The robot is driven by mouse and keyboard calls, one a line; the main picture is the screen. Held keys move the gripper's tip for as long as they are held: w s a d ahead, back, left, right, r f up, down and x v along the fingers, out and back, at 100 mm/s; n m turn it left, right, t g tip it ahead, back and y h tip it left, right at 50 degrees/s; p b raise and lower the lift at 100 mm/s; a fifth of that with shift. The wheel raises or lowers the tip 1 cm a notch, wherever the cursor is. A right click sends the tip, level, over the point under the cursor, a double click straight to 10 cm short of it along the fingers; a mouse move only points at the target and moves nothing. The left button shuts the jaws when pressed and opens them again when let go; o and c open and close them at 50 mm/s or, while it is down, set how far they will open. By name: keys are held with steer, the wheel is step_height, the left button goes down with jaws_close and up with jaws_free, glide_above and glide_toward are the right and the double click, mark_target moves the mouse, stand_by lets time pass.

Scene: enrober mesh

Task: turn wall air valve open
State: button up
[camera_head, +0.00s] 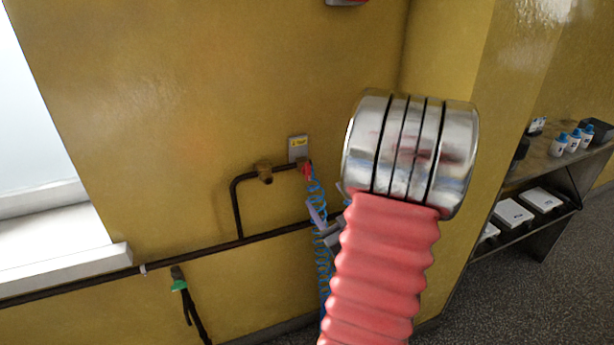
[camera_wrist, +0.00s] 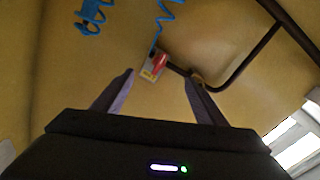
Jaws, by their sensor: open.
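The wall air valve shows in the head view as a small red handle (camera_head: 307,168) at the end of a dark pipe, just below a label plate (camera_head: 298,148). In the wrist view the red handle (camera_wrist: 159,62) and the plate (camera_wrist: 151,74) appear between and beyond my fingertips. My gripper (camera_wrist: 159,78) is open, with nothing between its fingers. In the head view my gripper (camera_head: 317,220) is below the valve, partly hidden by my own arm. It looks apart from the handle; the exact gap cannot be told.
A blue coiled hose (camera_head: 322,262) hangs below the valve, near my gripper. A brass fitting (camera_head: 264,172) sits on the pipe to the left. A long pipe (camera_head: 200,250) runs along the wall. A green-ended black hose (camera_head: 179,285) hangs lower left. A shelf (camera_head: 550,165) stands right.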

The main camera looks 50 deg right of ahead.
mark_target(310, 176)
steer(key=x, duration=1.3)
steer(key=shift+w, duration=0.2)
steer(key=shift+d, duration=0.1)
steer(key=shift+c, duration=0.6)
steer(key=c, duration=1.2)
steer(key=o, duration=1.3)
steer(key=shift+s, duration=0.1)
steer(key=v, duration=1.3)
steer(key=shift+s+a, duration=0.2)
steer(key=shift+s, duration=0.05)
